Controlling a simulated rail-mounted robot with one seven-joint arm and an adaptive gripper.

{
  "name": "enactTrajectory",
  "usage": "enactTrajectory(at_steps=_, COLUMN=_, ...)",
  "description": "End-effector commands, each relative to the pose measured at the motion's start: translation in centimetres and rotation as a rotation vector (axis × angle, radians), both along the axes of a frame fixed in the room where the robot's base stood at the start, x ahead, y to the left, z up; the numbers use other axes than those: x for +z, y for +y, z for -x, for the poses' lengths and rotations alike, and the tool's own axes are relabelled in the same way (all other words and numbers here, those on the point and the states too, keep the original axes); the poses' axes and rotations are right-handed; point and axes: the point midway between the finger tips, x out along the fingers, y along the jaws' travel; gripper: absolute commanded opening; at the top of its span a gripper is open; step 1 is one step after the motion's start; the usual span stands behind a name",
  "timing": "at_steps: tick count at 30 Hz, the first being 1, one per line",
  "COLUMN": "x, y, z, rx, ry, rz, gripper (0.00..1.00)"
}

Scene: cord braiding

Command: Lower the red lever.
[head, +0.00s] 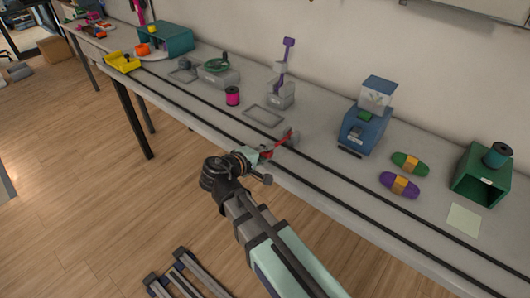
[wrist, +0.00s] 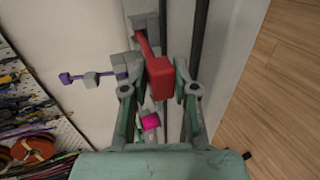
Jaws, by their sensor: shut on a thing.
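In the wrist view the red lever (wrist: 146,46) runs from a grey base at the top to a thick red block end. My gripper (wrist: 158,88) has its fingers on either side of that block and is shut on it. The exact finger contact is partly hidden in the head view.
A purple lever (head: 287,55) stands upright on a grey base behind. A pink spool (head: 232,96) and an empty grey frame (head: 263,116) are nearby. A blue machine (head: 366,125) stands to the right. Dark rails run along the bench; open floor lies in front.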

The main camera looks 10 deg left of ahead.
Motion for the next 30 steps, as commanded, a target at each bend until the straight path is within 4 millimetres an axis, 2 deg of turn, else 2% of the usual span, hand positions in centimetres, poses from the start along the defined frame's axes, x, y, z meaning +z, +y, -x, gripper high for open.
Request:
enactTrajectory(at_steps=11, x=-0.3, y=-0.1, z=0.1, rx=-0.002, ry=0.007, rz=-0.004, gripper=0.00)
enactTrajectory(at_steps=12, x=-0.3, y=-0.1, z=0.1, rx=-0.002, ry=0.007, rz=-0.004, gripper=0.35)
enactTrajectory(at_steps=13, x=-0.3, y=-0.1, z=0.1, rx=-0.002, ry=0.007, rz=-0.004, gripper=0.46)
enactTrajectory(at_steps=14, x=-0.3, y=-0.1, z=0.1, rx=-0.002, ry=0.007, rz=-0.003, gripper=0.48)
enactTrajectory(at_steps=24, x=-0.1, y=0.1, z=0.1, rx=0.000, ry=0.003, rz=-0.001, gripper=0.48)
enactTrajectory(at_steps=30, x=0.6, y=0.8, z=1.7, rx=0.002, ry=0.002, rz=-0.002, gripper=0.48)
